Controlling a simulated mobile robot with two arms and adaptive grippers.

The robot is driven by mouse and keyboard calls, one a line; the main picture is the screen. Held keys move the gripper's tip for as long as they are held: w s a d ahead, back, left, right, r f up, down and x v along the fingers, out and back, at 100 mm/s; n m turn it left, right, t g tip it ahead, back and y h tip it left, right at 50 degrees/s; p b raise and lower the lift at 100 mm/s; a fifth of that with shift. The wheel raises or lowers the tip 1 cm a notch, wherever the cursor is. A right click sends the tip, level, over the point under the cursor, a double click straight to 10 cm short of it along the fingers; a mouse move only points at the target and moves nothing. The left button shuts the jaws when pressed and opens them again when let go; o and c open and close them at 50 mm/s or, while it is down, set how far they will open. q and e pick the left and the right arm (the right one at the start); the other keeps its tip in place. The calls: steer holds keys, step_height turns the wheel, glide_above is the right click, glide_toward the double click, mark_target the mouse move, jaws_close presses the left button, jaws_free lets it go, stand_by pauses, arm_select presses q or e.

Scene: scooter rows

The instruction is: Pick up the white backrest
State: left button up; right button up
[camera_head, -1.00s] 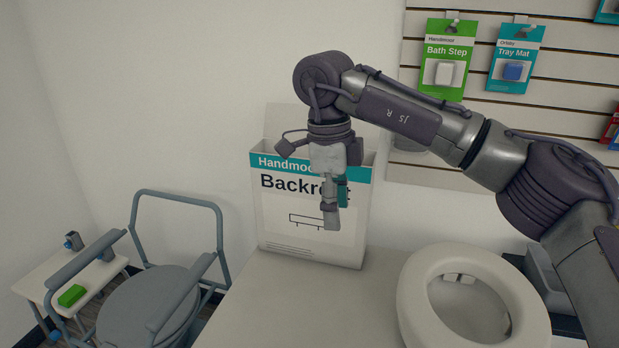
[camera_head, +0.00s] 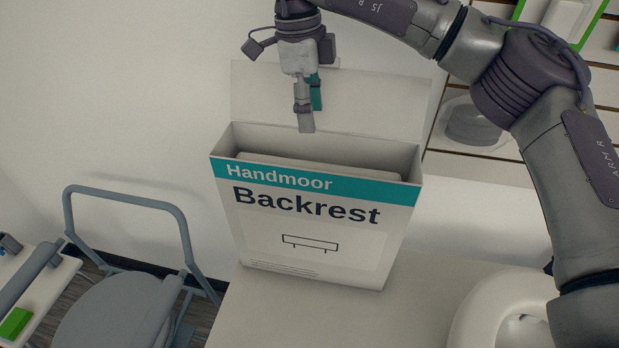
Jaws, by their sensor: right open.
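A white box (camera_head: 305,225) with a teal band, labelled "Handmoor Backrest", stands upright on a pale counter with its top flap open at the back. Inside it, the upper edge of the pale backrest (camera_head: 320,166) shows just below the rim; the rest of it is hidden by the box. My right gripper (camera_head: 309,122) hangs above the box opening, pointing down, open and empty, in front of the raised flap. It is apart from the backrest. My left gripper is not in view.
A raised toilet seat (camera_head: 482,318) sits on the counter (camera_head: 330,318) at the lower right. A grey commode chair (camera_head: 125,310) stands at the left, beside a small white table with a green block (camera_head: 15,323). A slatted display wall (camera_head: 480,168) is at the right.

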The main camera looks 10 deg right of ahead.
mark_target(315, 165)
steer(key=f, duration=0.5)
steer(key=s+d+f+p, duration=0.1)
steer(key=f, duration=0.1)
steer(key=shift+f, duration=0.35)
steer(key=shift+a+f+p, duration=0.1)
steer(key=shift+f+p, duration=0.35)
steer(key=shift+f, duration=0.1)
step_height(315, 165, down, 4)
steer(key=shift+r+p, duration=0.25)
steer(key=shift+p, duration=0.45)
steer(key=shift+f, duration=0.4)
jaws_close()
steer(key=shift+r, duration=0.1)
